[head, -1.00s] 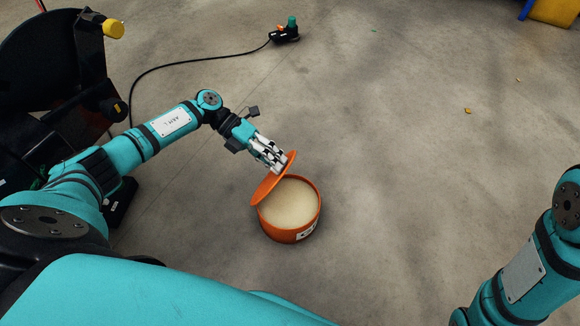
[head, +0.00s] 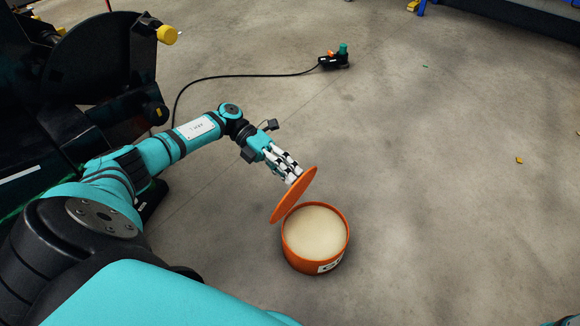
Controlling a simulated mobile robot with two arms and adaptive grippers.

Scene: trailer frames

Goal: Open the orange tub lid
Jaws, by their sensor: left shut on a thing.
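The orange tub (head: 302,262) stands upright on the concrete floor, its top uncovered, with a pale cream content (head: 316,232) filling it. Its round orange lid (head: 294,196) is tilted steeply at the tub's upper left side. The lid's lower edge is close to the tub's rim; I cannot tell whether they touch. My left gripper (head: 294,176) is shut on the lid's upper left part, and its fingertips are partly hidden at the lid. My right gripper is out of view.
A black device with a green knob (head: 342,50) lies on the floor at the back, with a black cable (head: 240,76) running left from it. Dark machinery (head: 75,80) stands at the left. The floor (head: 450,200) right of the tub is mostly clear.

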